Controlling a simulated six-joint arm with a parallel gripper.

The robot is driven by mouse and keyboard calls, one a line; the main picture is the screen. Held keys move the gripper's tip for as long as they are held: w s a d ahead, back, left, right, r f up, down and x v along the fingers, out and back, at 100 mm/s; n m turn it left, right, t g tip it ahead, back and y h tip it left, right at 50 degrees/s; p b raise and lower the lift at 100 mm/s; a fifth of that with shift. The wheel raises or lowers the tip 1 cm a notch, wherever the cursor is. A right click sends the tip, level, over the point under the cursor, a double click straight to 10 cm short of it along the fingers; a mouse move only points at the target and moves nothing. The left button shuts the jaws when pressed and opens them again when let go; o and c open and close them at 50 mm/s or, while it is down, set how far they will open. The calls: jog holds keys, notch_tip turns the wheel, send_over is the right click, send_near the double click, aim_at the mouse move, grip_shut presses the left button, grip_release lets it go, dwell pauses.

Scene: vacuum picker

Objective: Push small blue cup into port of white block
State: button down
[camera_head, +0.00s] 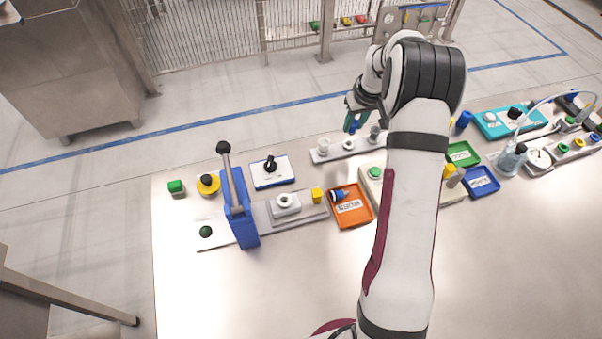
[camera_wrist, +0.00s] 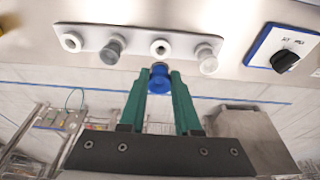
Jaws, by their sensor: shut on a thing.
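My gripper (camera_wrist: 160,82) is shut on the small blue cup (camera_wrist: 159,84), held between its green fingertips. In the head view my gripper (camera_head: 352,118) is above the far side of the table, with the blue cup (camera_head: 356,125) partly hidden by the fingers. A white block with a round port (camera_head: 285,203) sits on a grey plate at the left, well apart from the cup. A pale strip (camera_head: 334,152) with round fittings lies below my gripper in the head view. In the wrist view this strip (camera_wrist: 136,47) is just above the cup, near its ringed opening.
An orange tray (camera_head: 357,217) holds a blue piece. A dial box (camera_head: 271,172) stands behind the block. The front table is clear.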

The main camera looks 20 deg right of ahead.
jog(key=s+a+r+n+y, duration=0.1)
jog(key=s+a+r+n, duration=0.5)
jog(key=a, duration=0.5)
jog(key=s+a+r+n+y, duration=0.1)
jog(key=s+a+n, duration=0.2)
jog(key=s+a, duration=0.65)
jog(key=shift+g, duration=0.4)
jog(key=shift+w+x, duration=0.2)
jog(key=shift+x, duration=1.3)
jog(key=shift+w+x, duration=0.2)
jog(key=shift+x, duration=1.25)
jog(key=c, duration=1.3)
grip_release()
grip_shut()
jog(key=shift+f, duration=0.2)
